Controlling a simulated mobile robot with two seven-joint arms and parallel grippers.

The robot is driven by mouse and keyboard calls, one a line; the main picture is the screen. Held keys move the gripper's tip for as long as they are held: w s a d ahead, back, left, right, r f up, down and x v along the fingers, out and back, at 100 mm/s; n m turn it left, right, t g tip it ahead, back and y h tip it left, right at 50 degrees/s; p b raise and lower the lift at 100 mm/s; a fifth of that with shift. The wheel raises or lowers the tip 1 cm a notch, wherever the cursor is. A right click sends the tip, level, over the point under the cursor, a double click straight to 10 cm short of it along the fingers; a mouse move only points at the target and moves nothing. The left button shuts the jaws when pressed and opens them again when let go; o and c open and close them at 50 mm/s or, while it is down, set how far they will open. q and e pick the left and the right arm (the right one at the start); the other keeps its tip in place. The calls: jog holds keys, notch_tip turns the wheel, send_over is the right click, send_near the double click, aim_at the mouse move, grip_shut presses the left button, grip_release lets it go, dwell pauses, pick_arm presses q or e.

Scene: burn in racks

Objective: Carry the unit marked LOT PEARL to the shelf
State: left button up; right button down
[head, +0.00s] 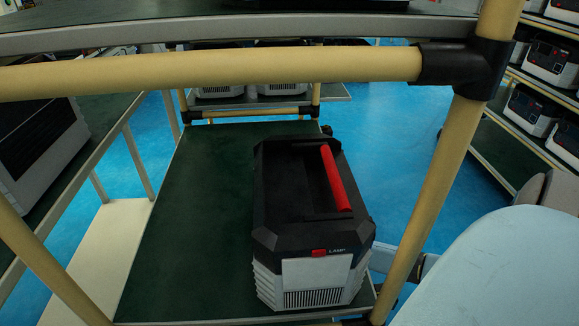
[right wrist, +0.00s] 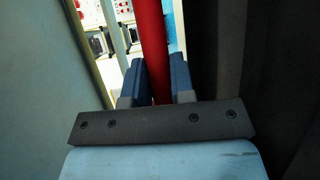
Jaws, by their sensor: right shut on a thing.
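A unit with a black top and a pale grey vented lower body (head: 305,235) stands on the dark green lower deck (head: 195,210) of a tube-frame cart. A red bar handle (head: 337,178) runs along the right of its top. In the right wrist view my right gripper (right wrist: 157,85) is shut on a red bar (right wrist: 155,40), with a blue finger on each side. In the head view my right arm comes in at the lower right, and its fingers are hidden. My left gripper is not in view.
A cream tube rail (head: 220,75) and upper deck cross above the unit; a slanted post (head: 440,190) stands at its right. Shelves with similar units (head: 550,62) are at the right. Another bench (head: 85,150) is at the left. Blue floor shows between.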

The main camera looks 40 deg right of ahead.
jog(key=shift+w+f, duration=0.2)
jog(key=shift+w, duration=0.05)
jog(key=c, duration=1.2)
grip_release()
jog(key=shift+s+f, duration=0.2)
jog(key=shift+f, duration=0.05)
jog(key=shift+o, duration=1.1)
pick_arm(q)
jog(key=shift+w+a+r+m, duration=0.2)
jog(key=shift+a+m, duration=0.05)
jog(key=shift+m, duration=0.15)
